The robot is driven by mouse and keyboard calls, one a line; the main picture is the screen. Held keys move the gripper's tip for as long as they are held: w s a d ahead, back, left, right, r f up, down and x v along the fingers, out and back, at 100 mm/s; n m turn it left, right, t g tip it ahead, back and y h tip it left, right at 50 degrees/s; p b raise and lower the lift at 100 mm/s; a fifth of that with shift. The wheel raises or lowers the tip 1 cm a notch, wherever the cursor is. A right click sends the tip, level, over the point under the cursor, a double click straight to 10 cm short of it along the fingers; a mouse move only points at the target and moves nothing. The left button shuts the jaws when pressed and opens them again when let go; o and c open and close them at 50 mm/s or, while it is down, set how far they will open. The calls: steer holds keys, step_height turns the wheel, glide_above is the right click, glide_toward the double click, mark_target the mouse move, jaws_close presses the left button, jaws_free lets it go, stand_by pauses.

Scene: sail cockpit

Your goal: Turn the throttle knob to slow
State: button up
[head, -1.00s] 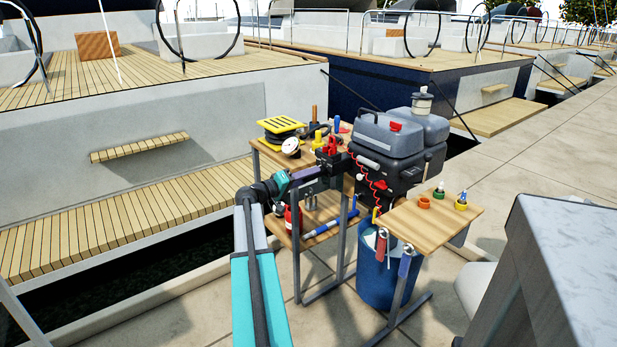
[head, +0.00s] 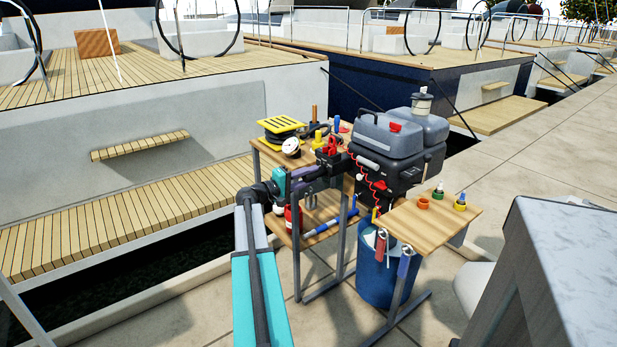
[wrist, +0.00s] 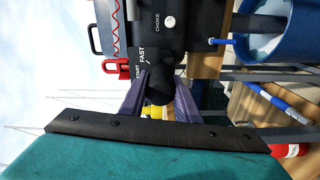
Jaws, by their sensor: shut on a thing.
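The throttle knob (wrist: 158,92) is a dark grip on the end of a black tiller handle, in the middle of the wrist view. My gripper (wrist: 160,82) has its two purple fingers on either side of it and is shut on it. White lettering reading FAST and START (wrist: 142,60) shows on the black handle just beyond the fingers. In the head view my gripper (head: 317,172) reaches from the left to the black handle at the bench. The knob is mostly hidden there. No SLOW marking is readable.
A white choke knob (wrist: 169,22) and a red clip (wrist: 117,68) sit close by. A blue bin (head: 375,275) stands below.

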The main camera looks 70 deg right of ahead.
steer(key=shift+w+d+r, duration=0.1)
steer(key=shift+d, duration=0.05)
steer(key=o, duration=1)
steer(key=shift+o, duration=0.2)
steer(key=shift+a, duration=0.2)
steer(key=shift+w+a, duration=0.3)
steer(key=shift+a, duration=0.25)
steer(key=v, duration=1.2)
steer(key=shift+w+a, duration=0.1)
